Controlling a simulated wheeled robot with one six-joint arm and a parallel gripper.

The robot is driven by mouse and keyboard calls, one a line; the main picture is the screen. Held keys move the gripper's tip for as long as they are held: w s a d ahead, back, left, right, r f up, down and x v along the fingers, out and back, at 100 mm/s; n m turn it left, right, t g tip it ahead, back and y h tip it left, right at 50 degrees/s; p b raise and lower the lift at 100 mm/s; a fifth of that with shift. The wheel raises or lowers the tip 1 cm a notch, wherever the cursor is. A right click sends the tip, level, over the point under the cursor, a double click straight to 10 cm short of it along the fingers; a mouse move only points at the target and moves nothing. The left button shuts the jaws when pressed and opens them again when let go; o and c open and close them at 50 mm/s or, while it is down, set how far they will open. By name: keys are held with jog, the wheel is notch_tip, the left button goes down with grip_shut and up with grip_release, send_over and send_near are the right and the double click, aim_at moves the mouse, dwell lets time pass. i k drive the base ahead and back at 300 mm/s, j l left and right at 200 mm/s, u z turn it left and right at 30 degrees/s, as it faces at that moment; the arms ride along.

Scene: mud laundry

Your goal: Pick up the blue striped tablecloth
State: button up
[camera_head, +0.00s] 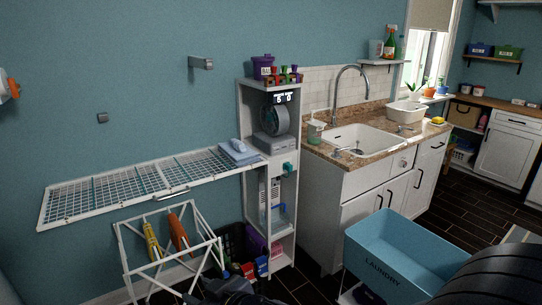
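I cannot make out a blue striped tablecloth for certain. A small pale blue item (239,150) lies on the right end of the white wall-mounted wire rack (75,207). It is too small to tell whether it is folded cloth, and no stripes show on it. A light, possibly striped surface (517,236) shows at the right edge, partly cut off by the frame and by a large dark shape in front. My gripper cannot be made out in this view.
A blue laundry bin (393,240) stands at front right. A white folding frame (128,238) holding two colourful items stands below the rack. A narrow white shelf (249,205) stands left of the sink counter (312,150). Dark floor (458,208) is clear beyond the bin.

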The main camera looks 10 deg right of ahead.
aim_at(239, 154)
jog(key=i+z, duration=0.3)
jog(key=i, duration=0.55)
jog(key=i+j+z, duration=0.25)
jog(key=i, duration=1)
jog(key=i+j, duration=0.15)
jog(key=i, duration=0.25)
